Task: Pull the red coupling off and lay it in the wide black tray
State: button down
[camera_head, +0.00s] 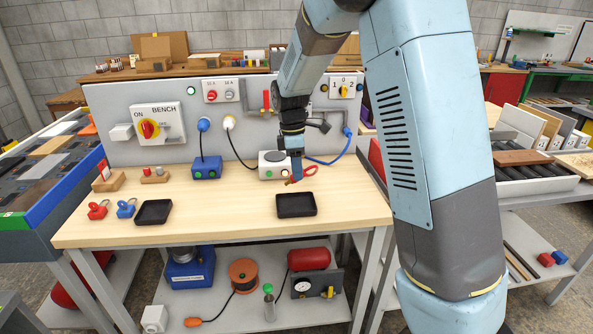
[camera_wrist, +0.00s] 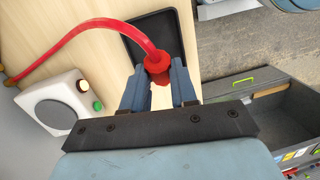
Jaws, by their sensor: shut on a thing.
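The red coupling (camera_wrist: 158,66) is between the fingers of my gripper (camera_wrist: 157,88) in the wrist view. A red hose (camera_wrist: 110,24) curves from it to a brass-coloured end at the left edge. My gripper (camera_head: 295,178) is shut on the coupling and points down over the bench, behind the right black tray. In the head view the red hose (camera_head: 310,170) shows beside the fingers; the coupling is mostly hidden. The right black tray (camera_head: 297,212) lies empty at the front; it also shows in the wrist view (camera_wrist: 139,45) just past the coupling. I cannot tell whether the coupling touches anything below.
A second black tray (camera_head: 154,220) lies at the left, near red (camera_head: 97,210) and blue (camera_head: 126,209) padlock-like pieces. A white box with a black disc (camera_head: 270,171) stands next to my gripper. A blue box (camera_head: 206,169) stands farther left. Bench between the trays is clear.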

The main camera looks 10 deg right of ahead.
jog(key=shift+f, duration=3.55)
jog(key=c, duration=0.8)
grip_release()
jog(key=shift+r, duration=0.1)
jog(key=r, duration=0.4)
jog(key=w+r, duration=0.1)
jog(key=r, duration=0.4)
jog(key=a+r, duration=0.1)
jog(key=r, duration=0.3)
jog(key=shift+w+a+r, duration=0.1)
jog(key=shift+w+r, duration=0.05)
jog(key=shift+w, duration=0.25)
